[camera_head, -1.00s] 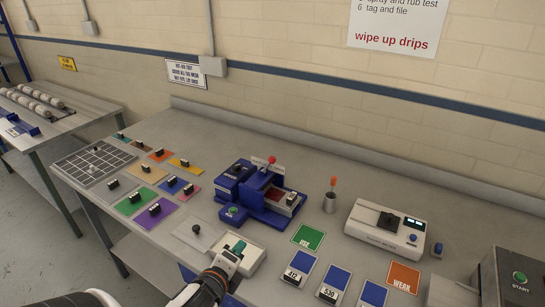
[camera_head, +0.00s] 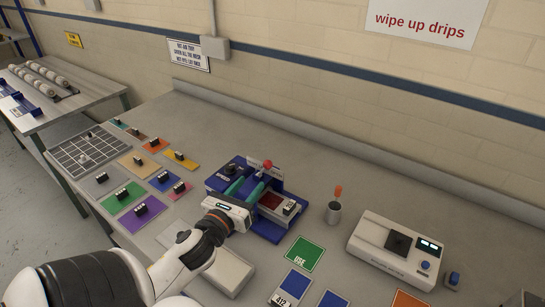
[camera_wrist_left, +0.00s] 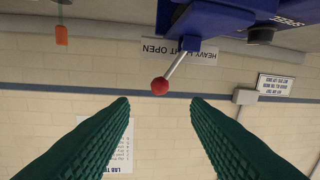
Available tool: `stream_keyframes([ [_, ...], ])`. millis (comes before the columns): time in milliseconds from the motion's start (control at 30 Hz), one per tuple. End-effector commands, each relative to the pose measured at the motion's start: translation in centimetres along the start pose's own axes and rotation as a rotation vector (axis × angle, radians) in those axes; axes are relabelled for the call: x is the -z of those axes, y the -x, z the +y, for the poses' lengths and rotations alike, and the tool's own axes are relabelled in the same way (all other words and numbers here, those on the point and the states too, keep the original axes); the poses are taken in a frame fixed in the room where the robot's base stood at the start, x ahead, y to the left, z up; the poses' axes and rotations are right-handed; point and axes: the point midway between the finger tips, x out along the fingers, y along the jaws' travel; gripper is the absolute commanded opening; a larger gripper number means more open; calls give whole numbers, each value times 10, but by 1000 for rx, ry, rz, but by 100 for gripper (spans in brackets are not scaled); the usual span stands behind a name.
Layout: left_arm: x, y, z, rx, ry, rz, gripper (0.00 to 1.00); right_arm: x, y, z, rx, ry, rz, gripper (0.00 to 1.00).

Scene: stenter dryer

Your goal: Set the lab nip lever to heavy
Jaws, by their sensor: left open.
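The blue lab nip machine (camera_head: 268,234) stands on the bench. Its lever has a red ball knob (camera_head: 267,164), which also shows in the left wrist view (camera_wrist_left: 160,86) on a thin metal rod. A white label (camera_wrist_left: 180,51) behind the rod reads "HEAVY" and "OPEN", with the middle word partly hidden by the rod. My left gripper (camera_head: 247,188) is open over the machine, its green fingers pointing toward the knob. In the left wrist view, the knob lies midway between the fingertips and just beyond them, untouched. My right gripper is not in view.
Colour swatches with black stamps (camera_head: 122,195) lie to the left. A cup with an orange-tipped tool (camera_head: 333,213) and a white meter box (camera_head: 396,247) stand to the right. A green "USE" card (camera_head: 304,254) lies in front. The wall is behind.

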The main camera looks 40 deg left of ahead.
Motion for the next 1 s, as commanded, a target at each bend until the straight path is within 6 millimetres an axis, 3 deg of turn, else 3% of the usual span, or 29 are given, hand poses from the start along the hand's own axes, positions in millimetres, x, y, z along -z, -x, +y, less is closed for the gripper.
stream_keyframes([
  [267,5,-55,1,1,3,2,43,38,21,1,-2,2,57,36],
  [500,2,-94,0,1,4,0,43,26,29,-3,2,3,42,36],
  [667,1,-107,0,1,3,-1,43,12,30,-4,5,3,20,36],
  [1000,0,-109,0,0,3,-2,40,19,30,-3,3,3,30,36],
])
